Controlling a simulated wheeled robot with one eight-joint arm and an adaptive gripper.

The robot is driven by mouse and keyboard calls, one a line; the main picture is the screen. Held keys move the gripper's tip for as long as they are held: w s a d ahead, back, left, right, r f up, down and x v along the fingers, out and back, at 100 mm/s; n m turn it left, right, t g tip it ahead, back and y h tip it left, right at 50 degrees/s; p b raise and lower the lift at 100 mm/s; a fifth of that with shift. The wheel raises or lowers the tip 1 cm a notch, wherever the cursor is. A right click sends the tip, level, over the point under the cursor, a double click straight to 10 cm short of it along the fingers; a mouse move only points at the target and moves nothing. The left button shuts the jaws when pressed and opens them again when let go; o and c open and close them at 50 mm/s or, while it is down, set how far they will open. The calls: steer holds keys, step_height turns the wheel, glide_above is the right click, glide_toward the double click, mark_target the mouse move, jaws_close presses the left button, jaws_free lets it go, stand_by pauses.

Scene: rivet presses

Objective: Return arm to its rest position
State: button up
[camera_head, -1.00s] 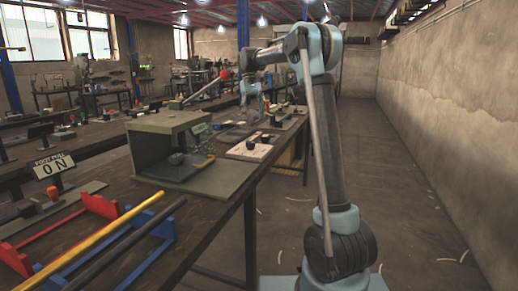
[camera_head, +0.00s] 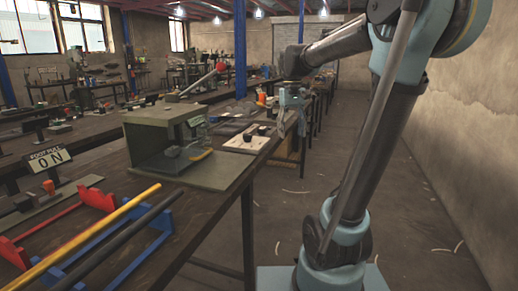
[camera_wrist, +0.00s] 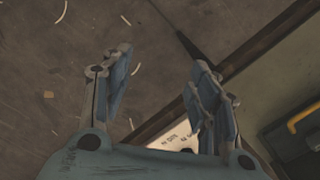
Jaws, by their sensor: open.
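My arm stands at the right of the head view, its upper part leaning right and its forearm reaching back to the left. My gripper (camera_head: 291,98) hangs from the forearm's end near the right edge of the workbench (camera_head: 246,196). In the wrist view my gripper (camera_wrist: 163,88) has its two blue-grey fingers spread wide apart with nothing between them. Behind them are the concrete floor and the bench edge.
A green-grey open box press (camera_head: 150,152) with a red-knobbed lever stands on the bench. Red and blue stands (camera_head: 98,197) hold a yellow bar and a dark bar at front left. The aisle floor (camera_head: 290,215) is clear except for small scraps.

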steer(key=s+d+f+m+t, duration=0.1)
steer(key=s+d+f, duration=0.2)
steer(key=s+f, duration=0.7)
steer(key=s+d+f+m+t, duration=0.1)
steer(key=s+d+f, duration=0.3)
steer(key=s+f, duration=0.6)
steer(key=shift+s+f+t, duration=0.25)
steer(key=shift+f+t, duration=0.25)
steer(key=shift+f, duration=0.35)
steer(key=shift+w+f, duration=0.2)
steer(key=shift+w, duration=0.2)
